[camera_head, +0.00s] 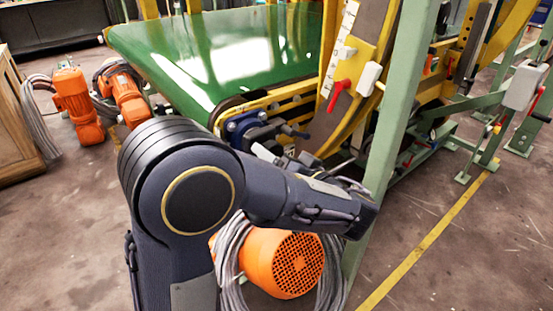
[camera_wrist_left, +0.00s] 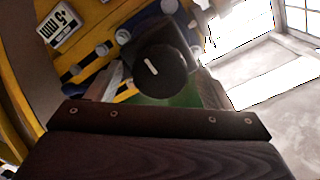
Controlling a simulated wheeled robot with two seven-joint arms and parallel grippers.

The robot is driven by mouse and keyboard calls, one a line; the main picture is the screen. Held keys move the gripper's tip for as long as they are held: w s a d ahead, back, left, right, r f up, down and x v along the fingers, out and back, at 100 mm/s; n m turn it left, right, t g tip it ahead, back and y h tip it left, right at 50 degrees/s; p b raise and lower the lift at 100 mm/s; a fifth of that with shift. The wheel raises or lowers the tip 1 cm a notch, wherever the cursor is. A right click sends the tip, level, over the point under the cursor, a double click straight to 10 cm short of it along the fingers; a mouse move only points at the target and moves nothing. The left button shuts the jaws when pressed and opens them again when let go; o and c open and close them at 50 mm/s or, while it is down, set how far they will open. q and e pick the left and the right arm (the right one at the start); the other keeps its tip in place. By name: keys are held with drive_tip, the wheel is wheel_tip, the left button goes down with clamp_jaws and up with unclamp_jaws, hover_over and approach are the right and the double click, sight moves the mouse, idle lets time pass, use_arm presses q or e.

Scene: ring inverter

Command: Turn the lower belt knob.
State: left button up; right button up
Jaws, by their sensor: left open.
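The dark round belt knob (camera_wrist_left: 162,72), with a short white mark on its face, is large in the left wrist view. My left gripper (camera_wrist_left: 160,82) is open, with one finger on each side of the knob. A gap shows beside parts of the knob; I cannot tell whether either finger touches it. In the head view my left arm (camera_head: 300,200) reaches across to the belt's end and hides much of the knob area and the gripper. My right gripper is not in view.
The green belt (camera_head: 220,50) runs behind the yellow frame. A red handle (camera_head: 339,95) and a green post (camera_head: 400,100) stand right of my arm. An orange motor (camera_head: 282,262) with coiled cable lies below it.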

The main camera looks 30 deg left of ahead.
use_arm(q)
drive_tip(key=shift+a, duration=0.1)
drive_tip(key=c, duration=1)
drive_tip(key=shift+o, duration=0.2)
drive_tip(key=m+p, duration=0.3)
drive_tip(key=shift+r+m, duration=0.15)
drive_tip(key=shift+m, duration=0.25)
drive_tip(key=m+p, duration=1.9)
drive_tip(key=m, duration=0.1)
drive_tip(key=shift+m+p, duration=0.4)
drive_tip(key=shift+f+m+p, duration=0.2)
drive_tip(key=shift+m+p, duration=3.3)
drive_tip(key=shift+m, duration=1.3)
